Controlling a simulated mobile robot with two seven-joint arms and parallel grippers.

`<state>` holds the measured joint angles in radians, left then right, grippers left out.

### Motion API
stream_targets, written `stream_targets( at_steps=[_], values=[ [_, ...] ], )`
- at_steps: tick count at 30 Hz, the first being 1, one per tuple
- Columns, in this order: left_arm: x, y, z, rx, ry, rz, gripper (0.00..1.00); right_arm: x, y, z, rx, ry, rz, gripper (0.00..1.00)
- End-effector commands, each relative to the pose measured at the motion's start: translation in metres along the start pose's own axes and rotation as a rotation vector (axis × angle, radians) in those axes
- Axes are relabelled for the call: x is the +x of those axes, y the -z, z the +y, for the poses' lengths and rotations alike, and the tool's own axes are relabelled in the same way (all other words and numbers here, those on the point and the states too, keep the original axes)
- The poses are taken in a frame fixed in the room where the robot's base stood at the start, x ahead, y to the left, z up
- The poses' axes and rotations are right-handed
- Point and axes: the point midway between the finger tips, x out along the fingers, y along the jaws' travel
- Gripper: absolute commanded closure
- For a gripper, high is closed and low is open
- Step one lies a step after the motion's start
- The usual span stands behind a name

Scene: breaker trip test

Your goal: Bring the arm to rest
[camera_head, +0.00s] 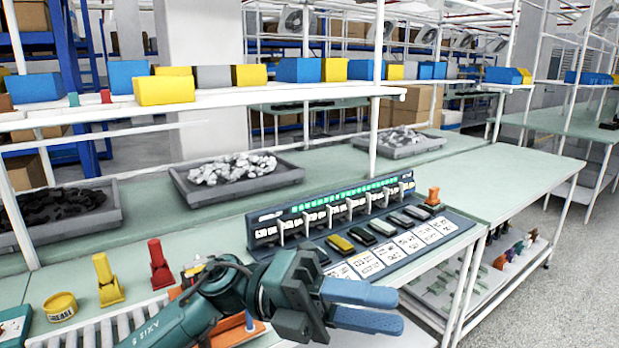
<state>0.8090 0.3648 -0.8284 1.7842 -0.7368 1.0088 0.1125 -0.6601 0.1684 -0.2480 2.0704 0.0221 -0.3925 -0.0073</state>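My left gripper (396,311) reaches in from the bottom left, with its two blue fingers apart and pointing right. Nothing shows between the fingers. It is in front of the breaker panel (262,216) and covers part of its lower left edge. The panel has a row of switches, green lights along the top, and black and yellow blocks above white label cards. An orange piece (432,196) stands at its right end. My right gripper is out of view.
A yellow holder (107,280), a red holder (160,264) and a grease tin (60,307) stand left of my arm. Grey trays (290,176) of parts lie behind the panel. Coloured bins (164,90) line the shelf above. The bench right of the panel is clear.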

Motion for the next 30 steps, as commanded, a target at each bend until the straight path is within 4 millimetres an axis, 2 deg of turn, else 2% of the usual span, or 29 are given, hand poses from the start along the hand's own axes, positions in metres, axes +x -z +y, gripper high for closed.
stream_targets(
  at_steps=[1, 4, 7, 10, 13, 17, 18, 21, 24, 27, 30],
  values=[
    [-0.004, -0.005, 0.002, -0.071, 0.106, -0.110, 0.65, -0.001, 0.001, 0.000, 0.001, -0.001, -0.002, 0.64],
    [-0.024, -0.019, 0.009, -0.206, 0.282, -0.340, 0.65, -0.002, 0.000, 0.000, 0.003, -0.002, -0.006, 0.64],
    [-0.057, -0.030, 0.028, -0.360, 0.429, -0.583, 0.65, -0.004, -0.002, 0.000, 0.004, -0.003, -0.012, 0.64],
    [-0.097, -0.029, 0.061, -0.533, 0.549, -0.832, 0.65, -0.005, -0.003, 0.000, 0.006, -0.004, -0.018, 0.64],
    [-0.139, -0.013, 0.106, -0.719, 0.639, -1.083, 0.65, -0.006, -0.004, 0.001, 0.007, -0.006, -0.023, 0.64],
    [-0.188, 0.036, 0.174, -0.984, 0.711, -1.409, 0.65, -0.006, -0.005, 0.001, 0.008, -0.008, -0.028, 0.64],
    [-0.199, 0.057, 0.194, -1.064, 0.722, -1.501, 0.65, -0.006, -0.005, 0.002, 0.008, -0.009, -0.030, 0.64],
    [-0.220, 0.112, 0.236, -1.252, 0.733, -1.703, 0.65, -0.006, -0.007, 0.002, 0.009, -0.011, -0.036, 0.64],
    [-0.229, 0.165, 0.266, -1.409, 0.726, -1.859, 0.65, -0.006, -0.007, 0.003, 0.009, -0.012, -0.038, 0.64],
    [-0.233, 0.205, 0.283, -1.522, 0.712, -1.964, 0.65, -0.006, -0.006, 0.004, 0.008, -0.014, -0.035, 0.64],
    [-0.233, 0.229, 0.292, -1.587, 0.700, -2.023, 0.65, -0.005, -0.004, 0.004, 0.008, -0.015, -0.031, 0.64]
  ],
)
